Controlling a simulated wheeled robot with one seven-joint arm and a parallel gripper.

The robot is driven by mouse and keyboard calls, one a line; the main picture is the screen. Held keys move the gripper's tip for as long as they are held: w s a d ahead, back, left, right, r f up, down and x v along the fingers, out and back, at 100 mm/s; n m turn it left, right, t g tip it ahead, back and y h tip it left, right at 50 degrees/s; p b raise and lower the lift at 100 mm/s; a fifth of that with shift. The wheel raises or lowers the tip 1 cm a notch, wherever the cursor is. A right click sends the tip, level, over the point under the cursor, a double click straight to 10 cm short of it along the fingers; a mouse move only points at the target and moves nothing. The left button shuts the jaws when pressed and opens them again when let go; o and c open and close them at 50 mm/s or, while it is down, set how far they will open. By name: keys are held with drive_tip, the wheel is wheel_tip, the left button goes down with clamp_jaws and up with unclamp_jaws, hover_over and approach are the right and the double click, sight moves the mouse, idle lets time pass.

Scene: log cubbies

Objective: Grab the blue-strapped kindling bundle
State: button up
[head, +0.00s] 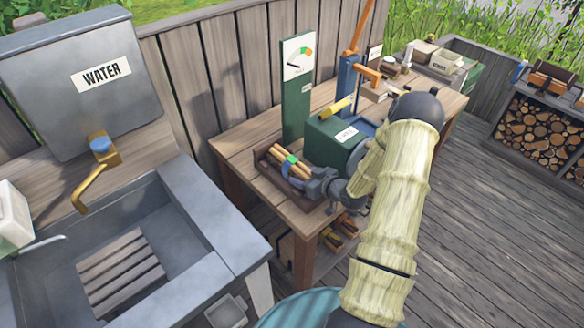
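The kindling bundle (293,161) is a set of light-brown sticks lying in a dark brown wooden tray (263,166) on the wooden workbench. A blue band crosses it, with a small green patch on top. My gripper (307,184) is low at the tray's right end, close to the bundle. Its grey body covers the right part of the tray. The fingers are small and partly hidden, so I cannot tell whether they touch the bundle or how far apart they are.
A green box machine (338,139) stands right behind the tray, beside a tall green gauge board (297,95). A stone sink (200,205) is at left. More boxes (445,62) sit at the bench's far end. Deck floor (480,220) is open at right.

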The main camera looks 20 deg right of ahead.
drive_tip(key=shift+c, duration=1.2)
drive_tip(key=shift+r, duration=0.15)
wheel_tip(320, 180, up, 10)
drive_tip(key=shift+f+b, duration=0.1)
drive_tip(key=shift+b, duration=0.25)
